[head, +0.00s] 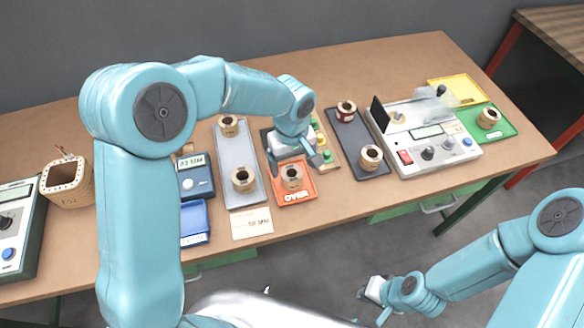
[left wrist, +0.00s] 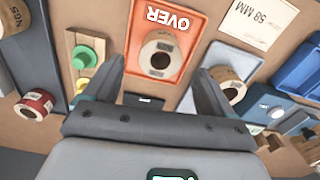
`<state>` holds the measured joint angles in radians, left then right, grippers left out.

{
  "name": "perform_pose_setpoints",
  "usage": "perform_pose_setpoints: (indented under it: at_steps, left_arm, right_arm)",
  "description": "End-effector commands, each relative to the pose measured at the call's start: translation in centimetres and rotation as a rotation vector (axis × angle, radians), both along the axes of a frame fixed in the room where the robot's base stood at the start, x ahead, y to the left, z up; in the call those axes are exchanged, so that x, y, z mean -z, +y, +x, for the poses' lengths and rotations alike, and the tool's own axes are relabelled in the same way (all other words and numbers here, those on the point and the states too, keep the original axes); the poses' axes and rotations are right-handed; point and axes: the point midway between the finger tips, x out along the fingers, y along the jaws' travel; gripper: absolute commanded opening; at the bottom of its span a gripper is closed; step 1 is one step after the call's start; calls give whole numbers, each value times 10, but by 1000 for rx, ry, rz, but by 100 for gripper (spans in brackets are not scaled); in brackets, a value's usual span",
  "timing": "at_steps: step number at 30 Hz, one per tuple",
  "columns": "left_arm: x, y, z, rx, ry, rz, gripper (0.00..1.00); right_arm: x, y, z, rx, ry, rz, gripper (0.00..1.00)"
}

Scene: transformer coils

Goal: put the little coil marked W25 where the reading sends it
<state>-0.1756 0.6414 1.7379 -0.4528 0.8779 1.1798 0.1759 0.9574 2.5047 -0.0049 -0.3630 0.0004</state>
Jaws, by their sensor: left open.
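A small tan coil (head: 292,178) stands in the orange tray (head: 309,190) lettered OVER. It also shows in the left wrist view (left wrist: 160,55); I cannot read a W25 mark on it. Other tan coils stand on the grey strip (head: 236,166), one at its front (head: 242,180) and one at its back (head: 228,126). My left gripper (head: 298,160) is open and empty above the orange tray. In the left wrist view its fingers (left wrist: 160,85) are apart, with the tray and coil beyond them. My right gripper (head: 373,289) is low, off the table's front; its jaws are unclear.
A blue meter (head: 196,184) and a card reading 58 MM (head: 252,223) are left of the orange tray. A dark strip (head: 349,133) with coils, a white test set (head: 430,150), and green (head: 510,128) and yellow trays (head: 460,90) are right.

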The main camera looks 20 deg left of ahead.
Motion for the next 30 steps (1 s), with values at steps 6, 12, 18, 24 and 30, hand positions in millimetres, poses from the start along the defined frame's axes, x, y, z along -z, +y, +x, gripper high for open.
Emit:
perform_pose_setpoints:
  at_steps: [6,12,18,24,30]
  left_arm:
    - [-52,0,1,-1,-6,-1,85]
    - [-80,0,1,0,-3,0,85]
    - [-86,0,0,0,0,0,85]
    - [-85,0,0,0,0,0,85]
    - [-85,0,0,0,0,0,85]
  right_arm:
    - [2,0,0,0,0,0,0]
    - [2,0,0,0,0,0,0]
    - [2,0,0,0,0,0,0]
    - [2,0,0,0,0,0,0]
    - [2,0,0,0,0,0,0]
